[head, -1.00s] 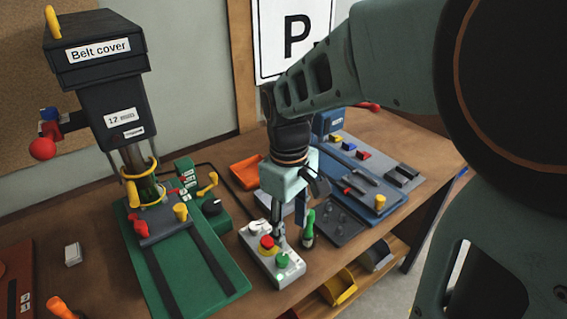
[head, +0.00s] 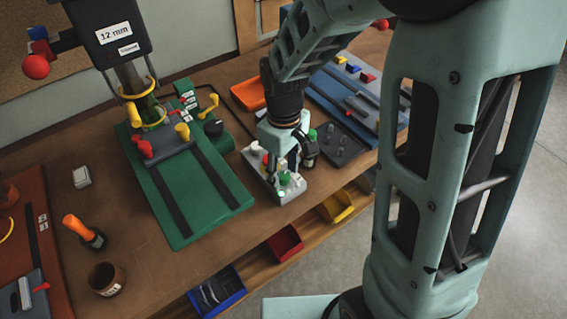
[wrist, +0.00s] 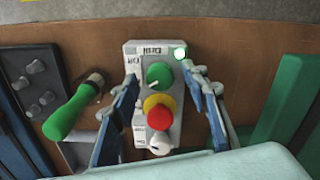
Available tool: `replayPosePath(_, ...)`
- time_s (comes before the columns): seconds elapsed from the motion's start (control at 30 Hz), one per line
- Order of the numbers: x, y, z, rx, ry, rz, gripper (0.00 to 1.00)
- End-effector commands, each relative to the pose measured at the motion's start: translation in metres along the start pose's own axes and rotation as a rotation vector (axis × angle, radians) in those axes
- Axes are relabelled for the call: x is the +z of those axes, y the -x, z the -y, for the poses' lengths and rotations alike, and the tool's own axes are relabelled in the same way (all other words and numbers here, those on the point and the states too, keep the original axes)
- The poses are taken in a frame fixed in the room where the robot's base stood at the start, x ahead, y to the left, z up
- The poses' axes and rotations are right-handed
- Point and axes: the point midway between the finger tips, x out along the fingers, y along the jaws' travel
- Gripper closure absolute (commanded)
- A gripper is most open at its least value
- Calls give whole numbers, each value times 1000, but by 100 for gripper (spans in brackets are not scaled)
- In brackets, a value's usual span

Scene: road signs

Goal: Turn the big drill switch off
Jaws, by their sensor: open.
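The big drill (head: 125,85) with a "12 mm" label stands at the left on a green base (head: 200,215). A pale switch box (head: 291,193) stands in the middle of the bench.
A green-handled tool (wrist: 75,112) stands left of the switch box in the wrist view. An orange-handled tool (head: 83,230) and brown cup (head: 107,278) are at the front left.

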Motion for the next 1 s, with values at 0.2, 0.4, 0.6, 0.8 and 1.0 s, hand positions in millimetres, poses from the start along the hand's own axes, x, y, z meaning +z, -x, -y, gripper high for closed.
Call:
replayPosePath(0.2, 0, 0, 0, 0, 0, 0, 61)
replayPosePath(0.4, 0, 0, 0, 0, 0, 0, 83)
replayPosePath(0.6, 0, 0, 0, 0, 0, 1, 100)
replayPosePath(0.8, 0, 0, 0, 0, -19, 1, 100)
replayPosePath(1.0, 0, 0, 0, 0, -100, 1, 100)
